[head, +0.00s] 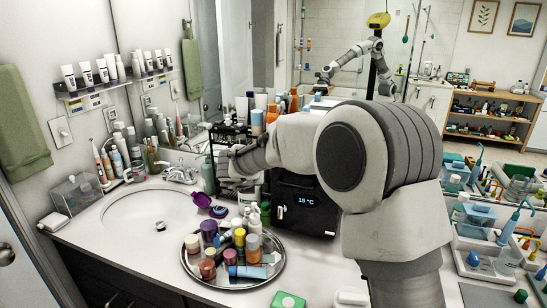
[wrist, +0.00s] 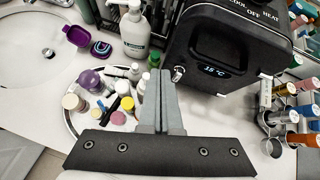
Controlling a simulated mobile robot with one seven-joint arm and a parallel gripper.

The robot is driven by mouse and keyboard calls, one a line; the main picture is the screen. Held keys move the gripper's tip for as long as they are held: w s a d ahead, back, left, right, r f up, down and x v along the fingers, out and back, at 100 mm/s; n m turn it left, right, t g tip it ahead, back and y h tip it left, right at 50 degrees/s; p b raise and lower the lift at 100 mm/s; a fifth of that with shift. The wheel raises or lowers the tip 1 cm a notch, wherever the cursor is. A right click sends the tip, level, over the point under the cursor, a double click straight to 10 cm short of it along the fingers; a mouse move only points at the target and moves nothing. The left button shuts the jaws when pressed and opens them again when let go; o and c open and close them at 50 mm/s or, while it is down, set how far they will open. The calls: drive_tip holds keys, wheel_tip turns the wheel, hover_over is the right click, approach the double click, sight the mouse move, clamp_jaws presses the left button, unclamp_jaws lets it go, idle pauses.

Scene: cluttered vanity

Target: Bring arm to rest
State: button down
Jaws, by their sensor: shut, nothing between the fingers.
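My arm (head: 375,155) reaches left across the vanity in the head view. My gripper (head: 228,168) is at its far end, in front of a rack of bottles and beside the black box, and is partly hard to make out there. In the wrist view my gripper (wrist: 162,72) has its two fingers pressed together with nothing between them. They are seen over the counter, between the tray of small bottles and the black box.
A round tray (head: 232,283) of jars and bottles stands on the counter. The black box (head: 303,205) with a lit display is right of it. A sink (head: 150,212) lies left. A white pump bottle (wrist: 133,30) stands near. Organizers (head: 490,245) crowd the right.

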wheel_tip(320, 180, up, 12)
drive_tip(key=s+d+n+t+y, duration=0.2)
drive_tip(key=n+t+y, duration=0.1)
drive_tip(key=n, duration=0.6)
drive_tip(key=s+d+r+n+g+y, duration=0.1)
drive_tip(key=s+d+r+n, duration=0.15)
drive_tip(key=s+n, duration=0.3)
drive_tip(key=s+d+r+n+y, duration=0.1)
drive_tip(key=s+r+n+y, duration=0.15)
drive_tip(key=s+n, duration=0.3)
drive_tip(key=s+d+f+n+g+h, duration=0.2)
drive_tip(key=s+d+n, duration=0.3)
drive_tip(key=s, duration=0.4)
drive_tip(key=s+d+f+n+g+h, duration=0.1)
drive_tip(key=s+d+f+n+g, duration=0.1)
drive_tip(key=s+d+f+n, duration=0.2)
drive_tip(key=s+d+f+n+g+h, duration=0.2)
drive_tip(key=s+d+f+n, duration=0.2)
drive_tip(key=s+d, duration=0.5)
drive_tip(key=s+n, duration=0.2)
drive_tip(key=s, duration=0.2)
drive_tip(key=shift+s+n+h, duration=0.35)
drive_tip(key=shift+n, duration=0.05)
drive_tip(key=c, duration=1.6)
unclamp_jaws()
